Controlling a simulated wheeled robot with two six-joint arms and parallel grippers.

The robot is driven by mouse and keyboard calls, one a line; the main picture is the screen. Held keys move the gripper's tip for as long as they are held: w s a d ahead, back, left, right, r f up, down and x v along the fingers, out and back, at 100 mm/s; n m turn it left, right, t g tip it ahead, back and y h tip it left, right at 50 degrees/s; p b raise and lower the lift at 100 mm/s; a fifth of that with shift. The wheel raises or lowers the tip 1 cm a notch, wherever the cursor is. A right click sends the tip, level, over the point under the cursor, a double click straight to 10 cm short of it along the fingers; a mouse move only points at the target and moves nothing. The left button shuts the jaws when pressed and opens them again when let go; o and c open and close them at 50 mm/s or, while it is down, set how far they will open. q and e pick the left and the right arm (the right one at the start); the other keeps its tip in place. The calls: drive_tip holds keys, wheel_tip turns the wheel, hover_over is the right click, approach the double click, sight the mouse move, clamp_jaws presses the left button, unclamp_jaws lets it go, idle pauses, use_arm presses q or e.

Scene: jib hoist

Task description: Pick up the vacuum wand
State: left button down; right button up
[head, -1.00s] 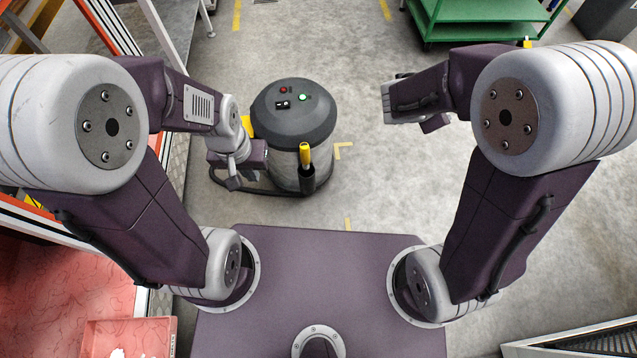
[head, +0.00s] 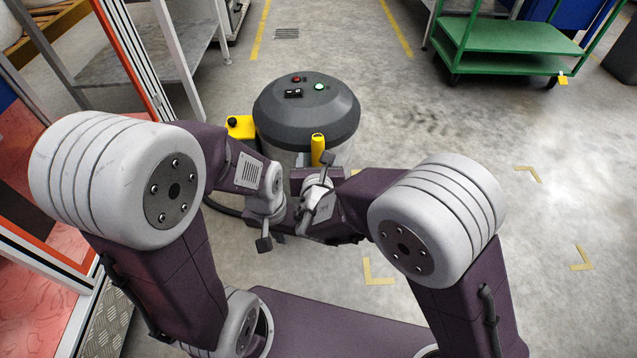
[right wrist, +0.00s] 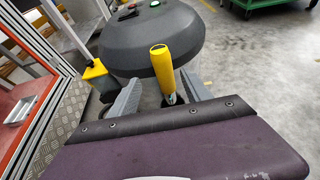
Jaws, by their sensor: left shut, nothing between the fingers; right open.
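The vacuum (head: 306,107) is a dark domed canister standing on the floor, centre of the head view. The wand's yellow handle (head: 318,148) stands upright at its near side; its lower part is hidden by my right gripper (head: 310,178). In the right wrist view, the yellow handle (right wrist: 161,62) rises between the two grey fingers of my right gripper (right wrist: 158,85), which is open, one finger on each side. I cannot tell whether they touch it. My left gripper (head: 283,224) is shut and empty, lower and close beside the right one; its fingertips are hard to make out.
A yellow box (head: 240,127) sits at the vacuum's left side. A grey table (head: 150,62) and an orange-framed enclosure stand at left. A green cart (head: 510,38) is at back right. The floor at right is clear, with yellow corner marks.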

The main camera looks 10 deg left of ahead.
sight(318, 151)
drive_tip(key=x, duration=0.2)
drive_tip(key=shift+w+f, duration=0.15)
drive_tip(key=shift+w, duration=0.1)
drive_tip(key=x, duration=0.5)
drive_tip(key=shift+w+d, duration=0.15)
drive_tip(key=shift+d, duration=0.05)
clamp_jaws()
idle(1.0)
